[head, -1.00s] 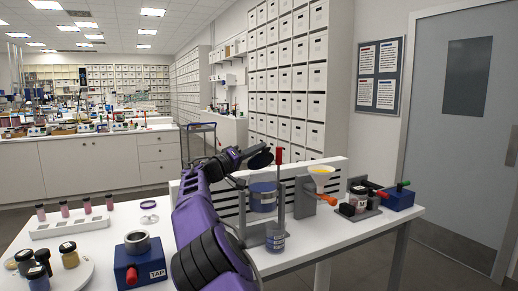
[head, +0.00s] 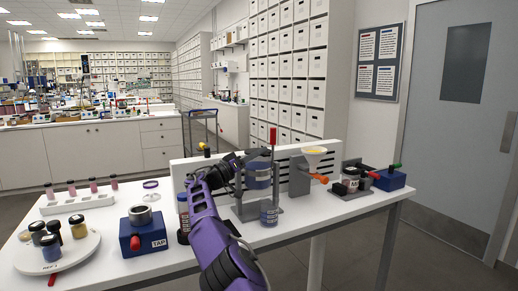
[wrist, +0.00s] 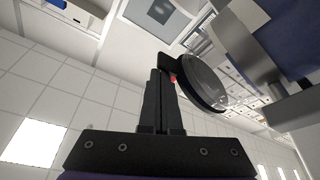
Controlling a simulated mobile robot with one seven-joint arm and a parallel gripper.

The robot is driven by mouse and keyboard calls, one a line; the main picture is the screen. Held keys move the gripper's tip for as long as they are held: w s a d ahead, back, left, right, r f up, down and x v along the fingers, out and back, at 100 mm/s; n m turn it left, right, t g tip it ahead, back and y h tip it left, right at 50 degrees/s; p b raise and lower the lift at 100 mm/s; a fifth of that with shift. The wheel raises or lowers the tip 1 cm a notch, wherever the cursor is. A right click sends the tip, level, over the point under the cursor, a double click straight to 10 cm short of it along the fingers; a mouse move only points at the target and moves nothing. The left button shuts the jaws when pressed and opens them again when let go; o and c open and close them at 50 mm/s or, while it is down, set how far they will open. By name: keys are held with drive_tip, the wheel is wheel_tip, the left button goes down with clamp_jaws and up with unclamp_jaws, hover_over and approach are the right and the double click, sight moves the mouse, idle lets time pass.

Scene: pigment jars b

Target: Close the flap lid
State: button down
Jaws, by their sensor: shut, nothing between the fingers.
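The flap lid (wrist: 203,82) is a round dark disc, tilted up beside my fingertips in the wrist view. In the head view the lid (head: 259,153) shows small and dark at the top of a blue canister (head: 258,176). The canister is held in a grey stand (head: 240,211). My gripper (wrist: 160,78) is shut and empty, its fingertips close against the lid's left edge; I cannot tell whether they touch it. In the head view my gripper (head: 241,160) is left of the canister's top, and my arm hides part of the bench.
A funnel holder (head: 300,180) is to the right. A blue TAP box (head: 142,238) and a round tray of jars (head: 85,250) are at left.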

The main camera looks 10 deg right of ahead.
drive_tip(key=shift+s+f, duration=0.1)
drive_tip(key=shift+f, duration=0.5)
idle(0.3)
